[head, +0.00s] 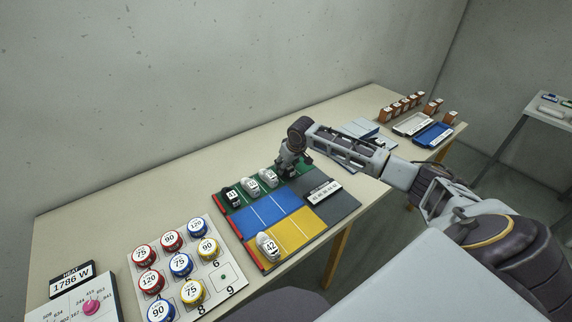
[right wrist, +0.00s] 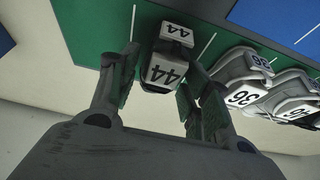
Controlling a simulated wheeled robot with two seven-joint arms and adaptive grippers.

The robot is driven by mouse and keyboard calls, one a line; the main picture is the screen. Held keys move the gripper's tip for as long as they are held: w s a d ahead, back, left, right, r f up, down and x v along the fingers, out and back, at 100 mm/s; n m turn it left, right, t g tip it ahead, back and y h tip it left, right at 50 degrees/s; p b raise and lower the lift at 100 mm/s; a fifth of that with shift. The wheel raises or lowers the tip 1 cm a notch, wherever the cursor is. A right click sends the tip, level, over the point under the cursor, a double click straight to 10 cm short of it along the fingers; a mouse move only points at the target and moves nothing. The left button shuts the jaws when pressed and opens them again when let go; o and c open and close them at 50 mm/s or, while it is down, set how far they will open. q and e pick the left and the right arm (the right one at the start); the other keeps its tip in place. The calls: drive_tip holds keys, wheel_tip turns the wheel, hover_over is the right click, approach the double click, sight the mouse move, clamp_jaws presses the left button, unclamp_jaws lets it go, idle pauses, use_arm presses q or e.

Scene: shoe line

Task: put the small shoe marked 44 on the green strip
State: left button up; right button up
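The small white shoe marked 44 (right wrist: 166,62) stands on the green strip (right wrist: 92,30) in the right wrist view. My right gripper (right wrist: 157,85) is around it with one finger on each side. The fingers look open, with a gap on the left side; the right finger is very close to the shoe. In the head view my right gripper (head: 288,168) is low over the far end of the green strip (head: 226,195) and hides the 44 shoe. My left gripper is not in view.
Other shoes stand on the green strip: one marked 41 (head: 232,196), and white ones (head: 252,186) beside my gripper. A shoe marked 42 (head: 267,246) is on the yellow strip (head: 290,236). The blue strip (head: 268,213) is bare. A panel of round discs (head: 227,276) lies left.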

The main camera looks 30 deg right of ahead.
drive_tip(key=shift+o, duration=0.6)
drive_tip(key=shift+r, duration=0.1)
drive_tip(key=v, duration=1.2)
